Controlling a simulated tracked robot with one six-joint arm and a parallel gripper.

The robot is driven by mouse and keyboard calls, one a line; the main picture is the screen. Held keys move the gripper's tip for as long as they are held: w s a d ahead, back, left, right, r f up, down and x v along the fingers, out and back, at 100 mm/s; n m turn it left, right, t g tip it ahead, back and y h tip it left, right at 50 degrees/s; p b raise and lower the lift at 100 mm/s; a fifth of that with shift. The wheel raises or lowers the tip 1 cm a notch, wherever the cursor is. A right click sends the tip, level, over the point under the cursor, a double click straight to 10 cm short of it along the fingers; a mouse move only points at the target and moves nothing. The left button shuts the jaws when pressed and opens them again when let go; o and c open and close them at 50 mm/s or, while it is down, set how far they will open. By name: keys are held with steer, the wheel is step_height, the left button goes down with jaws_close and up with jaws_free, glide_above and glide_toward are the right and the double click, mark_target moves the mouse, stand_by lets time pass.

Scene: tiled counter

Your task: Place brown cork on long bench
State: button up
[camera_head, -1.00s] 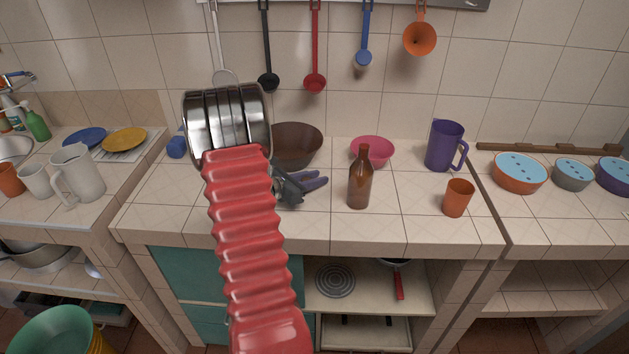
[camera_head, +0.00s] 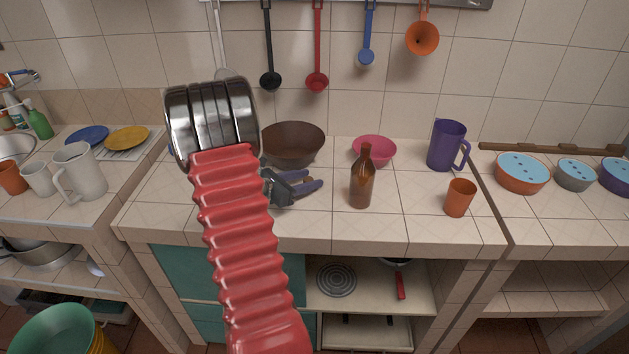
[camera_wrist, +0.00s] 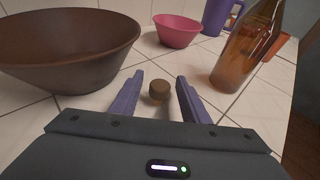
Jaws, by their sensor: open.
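The brown cork (camera_wrist: 159,91) stands on the tiled counter in the wrist view, between and just beyond the fingertips of my gripper (camera_wrist: 155,82). The two purple fingers are apart, one on each side of the cork, with no clear contact. In the head view my gripper (camera_head: 318,185) is low over the counter, left of the brown bottle. The cork cannot be made out there. The tiled counter (camera_head: 420,225) runs across the middle of the head view. I cannot tell which surface is the long bench.
A brown bottle (camera_head: 362,180) stands close to the right of my gripper. A large brown bowl (camera_head: 293,140) and a pink bowl (camera_head: 374,150) are behind it. A purple pitcher (camera_head: 447,146) and an orange cup (camera_head: 460,197) stand farther right. The counter's front right is clear.

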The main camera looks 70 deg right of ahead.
steer(key=v, duration=0.7)
steer(key=shift+w+a, duration=0.15)
steer(key=shift+a, duration=0.2)
steer(key=shift+w, duration=0.1)
steer(key=shift+a+r, duration=0.1)
steer(key=shift+r, duration=0.1)
steer(key=w+a+r+m+t+y, duration=0.2)
steer(key=a+r+m+t+y, duration=0.1)
steer(key=a, duration=1.4)
steer(key=w+a+r+m+t+y, duration=0.3)
steer(key=a+r+m+t+y, duration=0.1)
steer(key=a, duration=1.4)
steer(key=w+a+r+m+t+y, duration=0.2)
steer(key=a+r+m+t+y, duration=0.2)
steer(key=a, duration=1.4)
step_height(320, 180, up, 3)
steer(key=t+y, duration=0.1)
steer(key=t, duration=0.1)
steer(key=shift+w+t, duration=0.3)
